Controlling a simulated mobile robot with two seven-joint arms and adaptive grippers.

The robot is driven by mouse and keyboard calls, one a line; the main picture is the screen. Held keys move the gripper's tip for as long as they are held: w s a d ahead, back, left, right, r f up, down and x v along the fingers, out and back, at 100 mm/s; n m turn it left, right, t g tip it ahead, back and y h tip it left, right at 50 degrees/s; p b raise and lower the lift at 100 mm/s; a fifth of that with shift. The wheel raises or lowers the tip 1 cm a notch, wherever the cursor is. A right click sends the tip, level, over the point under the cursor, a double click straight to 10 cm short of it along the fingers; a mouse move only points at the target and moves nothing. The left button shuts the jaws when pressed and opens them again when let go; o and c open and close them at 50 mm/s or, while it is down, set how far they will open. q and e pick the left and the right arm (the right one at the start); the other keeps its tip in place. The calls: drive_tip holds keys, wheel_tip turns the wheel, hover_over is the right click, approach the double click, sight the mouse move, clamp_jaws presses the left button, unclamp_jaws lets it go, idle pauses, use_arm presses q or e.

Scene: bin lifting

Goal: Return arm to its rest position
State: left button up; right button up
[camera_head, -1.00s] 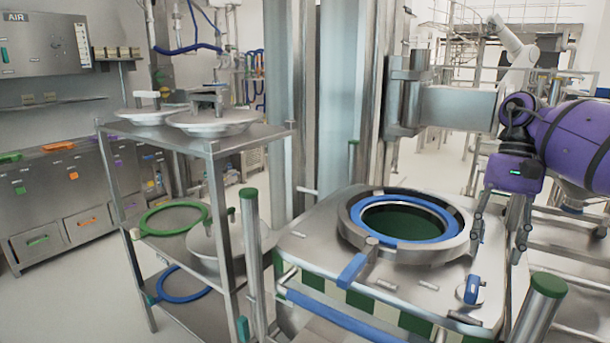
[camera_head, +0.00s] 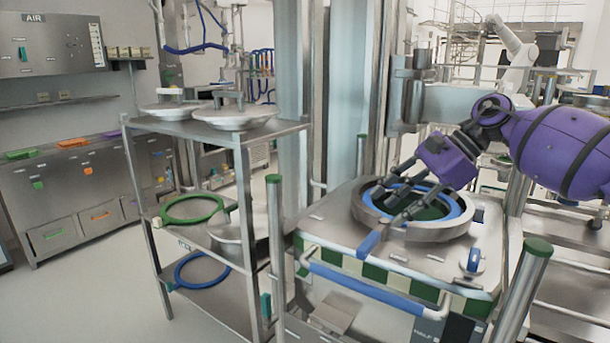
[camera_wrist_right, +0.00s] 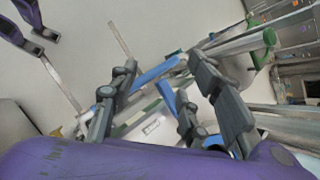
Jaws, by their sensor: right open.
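My right arm comes in from the right in the head view, with a purple forearm. My right gripper (camera_head: 382,204) is open and empty. It points down and to the left, with its dark fingers over the round opening and near side of the ring. In the right wrist view its spread fingers (camera_wrist_right: 160,85) hold nothing. The round bin opening (camera_head: 420,226) has a grey rim with a blue ring inside and a dark green interior. Whether the fingers touch the rim, I cannot tell. My left gripper does not show in the head view.
A steel rack (camera_head: 207,129) at the left carries pale lids on top and green and blue rings below. A steel column (camera_head: 345,90) stands behind the opening. Green-capped posts (camera_head: 275,230) and a blue handle rail (camera_head: 365,290) border the platform's front.

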drive_tip(key=a+f+m+t+y+p, duration=0.1)
drive_tip(key=a+f+m+t+y, duration=0.3)
drive_tip(key=a+m, duration=0.6)
drive_tip(key=a+f+m+t+y, duration=0.2)
drive_tip(key=a+m+y, duration=0.3)
drive_tip(key=a+m, duration=0.45)
drive_tip(key=s+d+f+m+t+h+p, duration=0.15)
drive_tip(key=s+d+f+m+h, duration=0.3)
drive_tip(key=f+m, duration=0.5)
drive_tip(key=s+d+f+m+t+h, duration=0.35)
drive_tip(key=s+f+m, duration=0.25)
drive_tip(key=f+m, duration=0.35)
drive_tip(key=s+d+f+m+t+h+p, duration=0.15)
drive_tip(key=s+d+f+m+h, duration=0.3)
drive_tip(key=f+m, duration=0.55)
drive_tip(key=s+d+f+m+g+h, duration=0.1)
drive_tip(key=s+d+f+m, duration=0.1)
drive_tip(key=s, duration=0.8)
drive_tip(key=s+d+f+m+g+h, duration=0.1)
drive_tip(key=s+d+f+m+g, duration=0.1)
drive_tip(key=s+f, duration=0.5)
drive_tip(key=s+d+f+m+g+h, duration=0.2)
drive_tip(key=s+f+m, duration=0.3)
drive_tip(key=s, duration=0.9)
drive_tip(key=shift+s+d+p, duration=0.2)
drive_tip(key=shift+d+p, duration=0.1)
drive_tip(key=shift+d, duration=0.6)
